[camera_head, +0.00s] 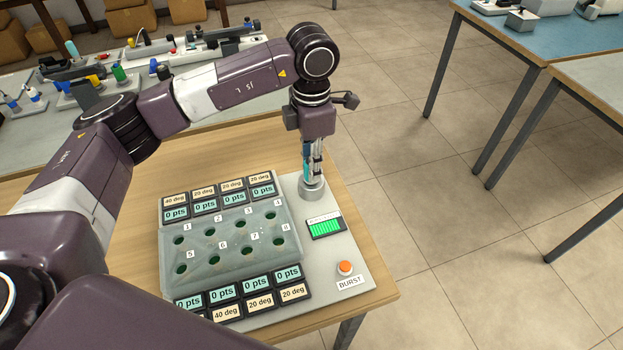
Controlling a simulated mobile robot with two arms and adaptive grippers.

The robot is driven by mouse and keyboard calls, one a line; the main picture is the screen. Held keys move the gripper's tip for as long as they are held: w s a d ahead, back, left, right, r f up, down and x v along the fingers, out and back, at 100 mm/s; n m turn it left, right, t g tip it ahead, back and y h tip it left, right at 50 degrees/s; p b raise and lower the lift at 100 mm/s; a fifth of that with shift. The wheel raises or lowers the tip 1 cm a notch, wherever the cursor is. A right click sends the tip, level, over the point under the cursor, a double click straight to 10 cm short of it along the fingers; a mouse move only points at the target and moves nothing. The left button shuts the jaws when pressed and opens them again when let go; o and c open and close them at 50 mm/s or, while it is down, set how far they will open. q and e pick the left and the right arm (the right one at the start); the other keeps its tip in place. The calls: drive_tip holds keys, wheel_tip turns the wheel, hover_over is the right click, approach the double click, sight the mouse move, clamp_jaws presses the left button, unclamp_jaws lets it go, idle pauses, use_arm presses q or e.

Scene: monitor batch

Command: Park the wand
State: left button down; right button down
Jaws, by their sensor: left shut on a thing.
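My left gripper (314,164) points straight down at the back right corner of the grey board (339,262). It is shut on the wand (306,169), of which only a narrow teal part shows between the fingers. A short grey round holder (312,191) stands on the board directly below the gripper. The wand is upright and its lower end meets or enters the holder; I cannot tell how deep. My right gripper is not in view.
The board has a translucent block (229,243) with numbered holes, rows of "pts" and "deg" displays, a green-lit screen (326,227) and an orange button (345,268) marked BURST. A bench with equipment (120,70) stands behind. Tiled floor is free at right.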

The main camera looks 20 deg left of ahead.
use_arm(q)
drive_tip(key=shift+f, duration=0.15)
idle(0.6)
drive_tip(key=c, duration=1.6)
unclamp_jaws()
wheel_tip(320, 180, up, 12)
